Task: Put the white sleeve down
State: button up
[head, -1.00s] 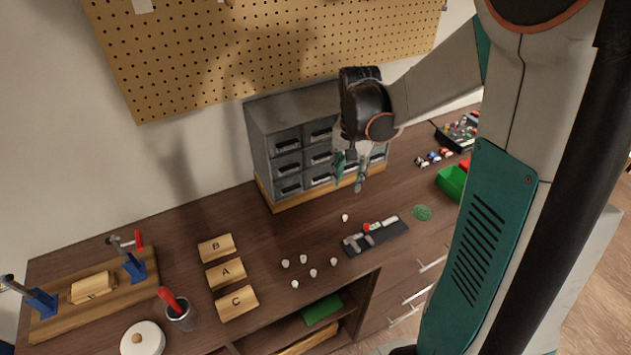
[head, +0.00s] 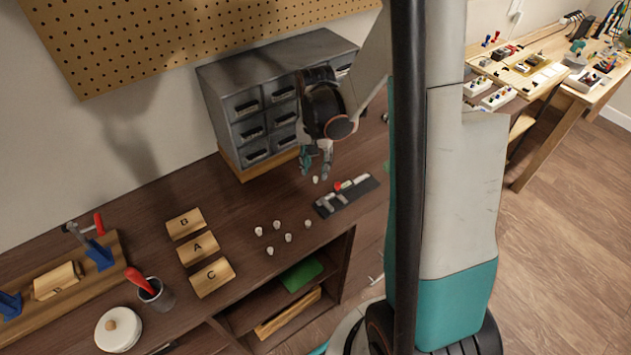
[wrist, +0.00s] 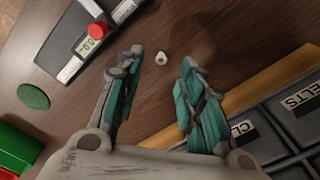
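A small white piece (wrist: 161,59), which looks like the white sleeve, stands on the brown bench top (wrist: 215,30). It shows a dark hole in the wrist view. My gripper (wrist: 161,66) is open above it, with one teal-and-grey finger on each side in that view and gaps between. Nothing is held. In the head view my gripper (head: 317,173) points down just above the white piece (head: 315,180), in front of the drawer cabinet. Several similar white pieces (head: 276,224) stand apart on the bench, nearer the front edge.
A black mat (head: 358,186) with a measuring tool lies right of the white piece. The grey drawer cabinet (head: 232,92) stands close behind my gripper. Wooden blocks marked B (head: 184,222), A (head: 198,247) and C (head: 212,276) lie left. Bare bench separates them from the white pieces.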

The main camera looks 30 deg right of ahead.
aim_at(316, 178)
notch_tip(316, 178, down, 4)
jog(key=shift+a+b, duration=0.15)
jog(key=shift+b, duration=0.5)
jog(key=shift+r, duration=0.1)
jog(key=shift+c, duration=0.5)
jog(key=c, duration=0.7)
grip_shut()
